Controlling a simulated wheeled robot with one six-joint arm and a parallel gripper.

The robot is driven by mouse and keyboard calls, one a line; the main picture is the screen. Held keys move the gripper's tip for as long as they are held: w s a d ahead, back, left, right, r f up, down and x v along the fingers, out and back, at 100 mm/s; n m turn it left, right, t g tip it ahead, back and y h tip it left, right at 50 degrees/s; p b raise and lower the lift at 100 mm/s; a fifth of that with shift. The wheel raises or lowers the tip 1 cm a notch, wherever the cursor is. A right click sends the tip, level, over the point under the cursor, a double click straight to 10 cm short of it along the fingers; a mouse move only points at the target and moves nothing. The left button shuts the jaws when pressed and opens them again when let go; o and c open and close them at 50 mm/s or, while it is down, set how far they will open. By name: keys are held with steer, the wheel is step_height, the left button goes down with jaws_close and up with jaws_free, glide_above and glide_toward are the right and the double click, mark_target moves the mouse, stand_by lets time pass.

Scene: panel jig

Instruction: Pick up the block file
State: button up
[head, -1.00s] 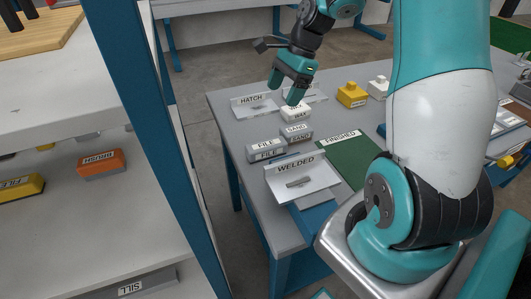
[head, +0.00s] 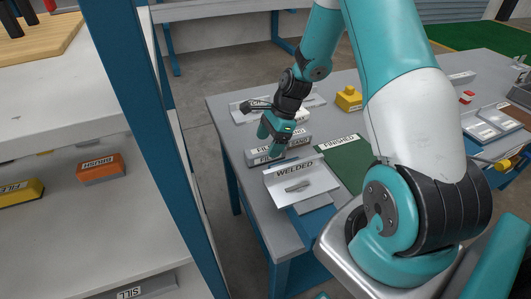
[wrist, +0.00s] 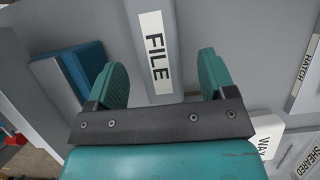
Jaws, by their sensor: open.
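The block file, a grey block with a white FILE label (head: 257,158), lies on the grey table behind the WELDED sign. In the head view my gripper (head: 270,141) is down over it and hides part of it. In the wrist view the block file (wrist: 155,52) runs lengthwise between the two teal fingers of my gripper (wrist: 161,80). The fingers are spread, with a gap showing on either side of the block.
The WELDED sign (head: 300,180) and green FINISHED mat (head: 347,160) are near the gripper. A yellow block (head: 348,98) stands further back. A blue post (head: 140,130) rises left.

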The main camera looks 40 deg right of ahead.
mark_target(266, 148)
steer(key=shift+x, duration=1.6)
steer(key=shift+a+f, duration=0.1)
steer(key=shift+f, duration=0.1)
steer(key=c, duration=1.2)
steer(key=shift+c, duration=0.2)
steer(key=shift+r, duration=0.15)
step_height(266, 148, up, 20)
steer(key=shift+r, duration=0.2)
